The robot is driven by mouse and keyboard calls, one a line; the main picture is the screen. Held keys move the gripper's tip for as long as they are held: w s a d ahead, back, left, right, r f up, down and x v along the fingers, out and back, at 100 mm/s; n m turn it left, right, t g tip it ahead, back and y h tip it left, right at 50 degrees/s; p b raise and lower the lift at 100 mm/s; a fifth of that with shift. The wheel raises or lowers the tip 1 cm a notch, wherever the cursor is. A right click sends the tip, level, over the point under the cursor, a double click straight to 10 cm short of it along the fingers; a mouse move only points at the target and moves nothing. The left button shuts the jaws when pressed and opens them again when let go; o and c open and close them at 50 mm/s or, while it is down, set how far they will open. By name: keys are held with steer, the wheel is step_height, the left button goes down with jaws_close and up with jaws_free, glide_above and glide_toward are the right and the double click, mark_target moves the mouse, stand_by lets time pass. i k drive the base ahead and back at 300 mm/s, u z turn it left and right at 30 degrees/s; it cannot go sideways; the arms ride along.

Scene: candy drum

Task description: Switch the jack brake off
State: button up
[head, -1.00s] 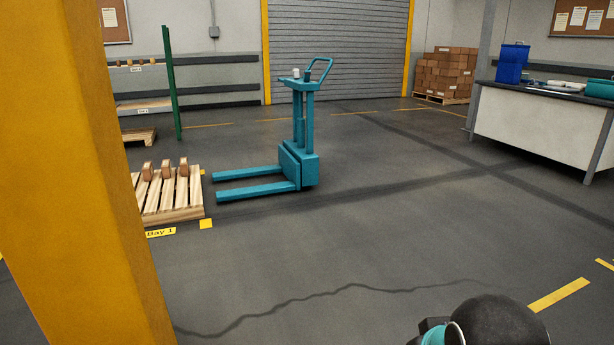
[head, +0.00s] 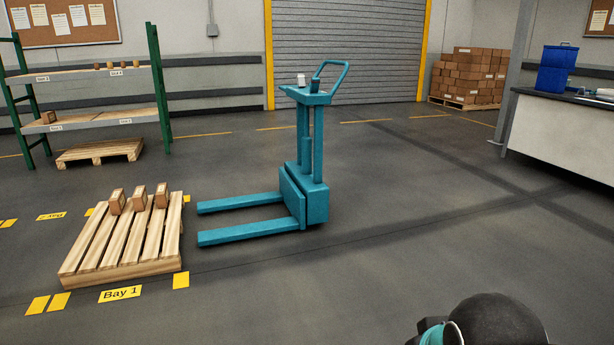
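The teal pallet jack (head: 306,185) stands upright in the middle of the head view, its two forks (head: 240,220) pointing left toward a wooden pallet. A loop handle (head: 330,78) rises from its top. On the top plate are a small white part (head: 301,80) and a dark part (head: 314,86). I cannot tell which of these is the brake or how it is set. Part of my own arm shows at the bottom right, well apart from the jack. My gripper's fingers are not in view.
The wooden pallet (head: 88,250) carries several small brown boxes (head: 139,198) in Bay 1, left of the forks. A green rack (head: 160,85) stands at the back left. A white-fronted counter (head: 565,135) is at the right. The floor before the jack is clear.

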mark_target(315, 82)
steer(key=u, duration=0.05)
steer(key=i, duration=1.65)
steer(key=u, duration=0.35)
steer(key=i, duration=1.1)
steer(key=z, duration=0.4)
